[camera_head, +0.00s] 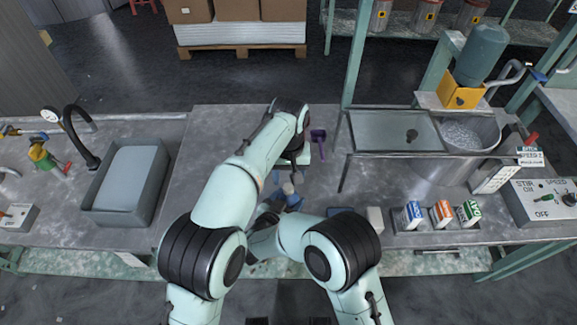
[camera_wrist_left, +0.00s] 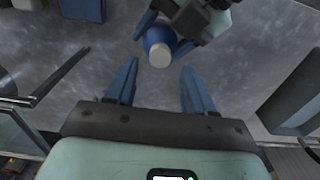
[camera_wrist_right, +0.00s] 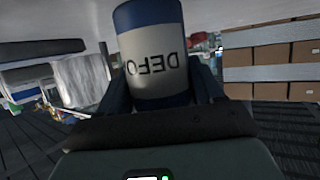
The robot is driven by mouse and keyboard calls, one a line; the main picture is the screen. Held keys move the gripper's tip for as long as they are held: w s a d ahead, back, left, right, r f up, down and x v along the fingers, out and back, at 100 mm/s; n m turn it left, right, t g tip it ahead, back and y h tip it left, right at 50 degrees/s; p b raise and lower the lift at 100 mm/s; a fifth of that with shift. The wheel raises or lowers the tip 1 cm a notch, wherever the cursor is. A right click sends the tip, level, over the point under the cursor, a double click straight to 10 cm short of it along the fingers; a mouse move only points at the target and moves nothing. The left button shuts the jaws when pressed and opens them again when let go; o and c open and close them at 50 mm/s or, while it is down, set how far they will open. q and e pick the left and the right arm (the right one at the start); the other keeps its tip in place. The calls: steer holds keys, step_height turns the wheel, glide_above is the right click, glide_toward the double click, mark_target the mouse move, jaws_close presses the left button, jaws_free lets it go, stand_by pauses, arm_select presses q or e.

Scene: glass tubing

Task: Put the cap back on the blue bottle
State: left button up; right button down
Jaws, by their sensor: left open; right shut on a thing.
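The blue bottle (camera_wrist_right: 152,50) with a white label band is clamped between the fingers of my right gripper (camera_wrist_right: 160,88); its lettering is upside down in the right wrist view. In the left wrist view the bottle (camera_wrist_left: 158,36) shows a cream round top (camera_wrist_left: 160,56), which looks like a cap sitting on it; how firmly it sits cannot be told. My left gripper (camera_wrist_left: 158,82) is open and empty, its fingertips apart on either side of that top and a little short of it. In the head view the cream top (camera_head: 288,188) is just below my left gripper (camera_head: 290,174).
A purple tool (camera_head: 318,137) lies on the metal table right of my left wrist. A grey tub (camera_head: 125,182) stands at the left. A white block (camera_head: 375,218) and several cartons (camera_head: 441,213) are at the right, below a raised metal tray (camera_head: 392,131).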

mark_target(288, 187)
arm_select(q)
steer(key=shift+f, duration=1.95)
jaws_close()
steer(key=shift+o, duration=0.6)
jaws_free()
step_height(288, 187, up, 12)
